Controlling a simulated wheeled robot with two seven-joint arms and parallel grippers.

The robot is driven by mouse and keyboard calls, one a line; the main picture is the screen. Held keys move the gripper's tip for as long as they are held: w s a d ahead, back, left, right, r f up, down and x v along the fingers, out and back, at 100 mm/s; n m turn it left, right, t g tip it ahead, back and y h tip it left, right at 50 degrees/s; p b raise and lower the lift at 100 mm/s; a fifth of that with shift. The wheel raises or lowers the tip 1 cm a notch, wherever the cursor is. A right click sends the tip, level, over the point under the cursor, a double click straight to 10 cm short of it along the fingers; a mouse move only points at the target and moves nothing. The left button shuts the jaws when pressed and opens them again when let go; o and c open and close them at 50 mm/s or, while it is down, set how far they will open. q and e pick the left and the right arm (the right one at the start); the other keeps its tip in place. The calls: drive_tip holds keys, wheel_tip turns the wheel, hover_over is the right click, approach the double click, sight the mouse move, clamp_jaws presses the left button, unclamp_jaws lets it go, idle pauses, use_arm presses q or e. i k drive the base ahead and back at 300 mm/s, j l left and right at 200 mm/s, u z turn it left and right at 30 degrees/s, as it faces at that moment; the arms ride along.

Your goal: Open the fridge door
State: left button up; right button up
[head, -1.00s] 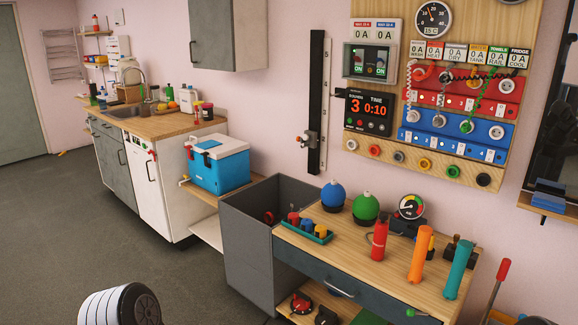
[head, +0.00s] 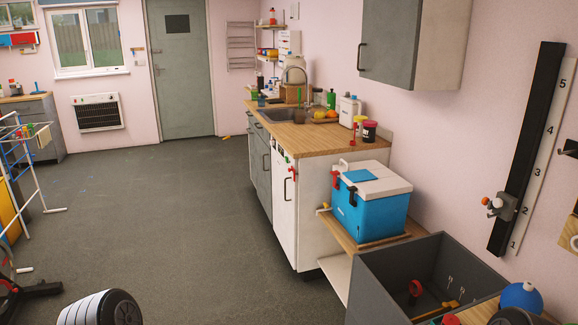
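A white-fronted unit that looks like the fridge (head: 283,225) stands at the near end of the kitchen counter. Its door appears shut, and we see it at a steep angle. A dark vertical handle (head: 287,188) is on the door, with small red and green parts above it. Neither of my grippers shows in the head view.
A blue cooler box (head: 368,212) with a white lid sits on a low wooden shelf right of the unit. A grey open bin (head: 385,285) stands nearer. The grey floor (head: 190,220) left of the unit is clear. A drying rack (head: 32,170) stands far left.

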sight(288, 205)
drive_tip(key=i+j+u, duration=0.2)
drive_tip(key=i+u, duration=0.15)
drive_tip(key=i, duration=0.65)
drive_tip(key=i+l+u, duration=0.1)
drive_tip(key=i+u, duration=0.25)
drive_tip(key=i, duration=0.65)
drive_tip(key=i+z, duration=0.4)
drive_tip(key=i+j+z, duration=0.15)
drive_tip(key=i+z, duration=0.25)
drive_tip(key=i+j+z, duration=0.25)
drive_tip(key=i+z, duration=0.2)
drive_tip(key=i+j+z, duration=0.4)
drive_tip(key=k+l, duration=0.05)
drive_tip(key=k, duration=0.05)
